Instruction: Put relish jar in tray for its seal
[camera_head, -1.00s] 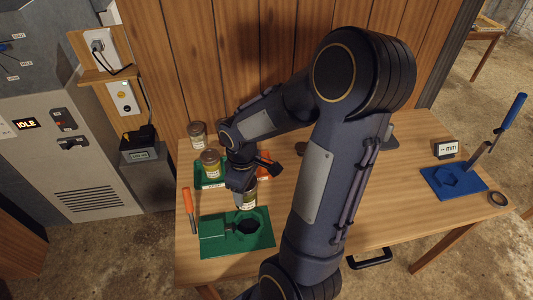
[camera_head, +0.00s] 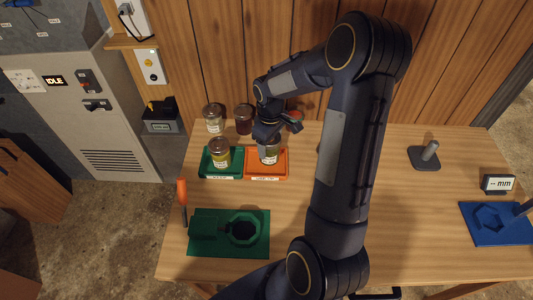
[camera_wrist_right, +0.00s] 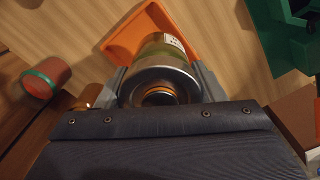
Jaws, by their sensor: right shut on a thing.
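My right gripper (camera_head: 268,137) is shut on a glass jar (camera_head: 270,154) with greenish contents, a pale label and a silver lid. The jar is upright at the orange tray (camera_head: 284,174); I cannot tell whether its base touches the tray floor. In the right wrist view the jar (camera_wrist_right: 162,72) sits between the fingers, with the orange tray (camera_wrist_right: 118,42) beyond it. The green tray (camera_head: 207,174), left of the orange one, holds another jar (camera_head: 221,156) with a pale label. The label text is too small to read. My left gripper is out of view.
Two jars, one pale-labelled (camera_head: 213,121) and one dark red (camera_head: 243,122), stand behind the trays. A green fixture (camera_head: 205,245) with a dark hole is at the front. An orange-handled tool (camera_head: 182,192) lies left. A blue fixture (camera_head: 490,230) is far right.

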